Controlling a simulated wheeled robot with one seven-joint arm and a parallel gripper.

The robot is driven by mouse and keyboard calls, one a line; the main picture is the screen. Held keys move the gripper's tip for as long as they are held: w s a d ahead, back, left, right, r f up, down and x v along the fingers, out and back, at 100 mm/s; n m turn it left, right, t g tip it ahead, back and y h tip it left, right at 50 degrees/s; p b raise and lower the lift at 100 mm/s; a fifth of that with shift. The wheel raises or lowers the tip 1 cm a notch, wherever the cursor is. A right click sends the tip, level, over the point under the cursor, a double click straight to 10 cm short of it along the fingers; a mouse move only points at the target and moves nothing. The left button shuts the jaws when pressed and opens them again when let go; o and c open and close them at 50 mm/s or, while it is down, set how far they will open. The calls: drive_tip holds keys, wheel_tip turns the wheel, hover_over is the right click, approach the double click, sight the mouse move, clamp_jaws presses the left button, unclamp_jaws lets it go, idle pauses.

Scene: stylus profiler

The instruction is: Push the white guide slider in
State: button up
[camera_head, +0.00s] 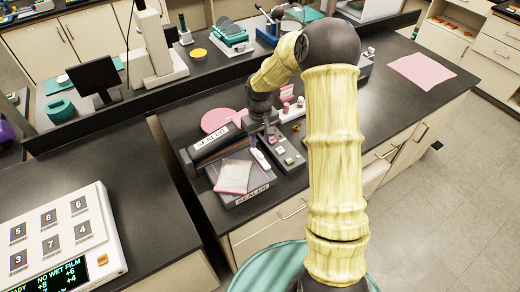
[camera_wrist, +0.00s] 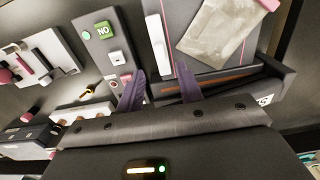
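The white guide slider (camera_wrist: 157,42) is a long upright white bar in the wrist view, on the dark sealer between its button panel and its pouch area. It also shows in the head view (camera_head: 261,160) as a small white piece beside the pouch. My gripper (camera_wrist: 160,82) has two purple fingers spread apart with nothing held between them. In the wrist picture the slider's lower end appears between the fingertips; I cannot tell whether they touch it. In the head view my gripper (camera_head: 269,126) is above the sealer's back edge, partly hidden by my arm.
The sealer (camera_head: 245,199) bears a pouch (camera_head: 233,177) with a pink edge. Its button panel (camera_wrist: 103,39) has a green "NO" label. A pink round mat (camera_head: 217,120) and small pink items lie behind. Bare counter surrounds the pink sheet (camera_head: 422,70) at right.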

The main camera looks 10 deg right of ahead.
sight(260, 154)
wheel_tip(260, 154, down, 7)
drive_tip(key=shift+f+p, duration=0.1)
drive_tip(key=shift+p, duration=0.65)
clamp_jaws()
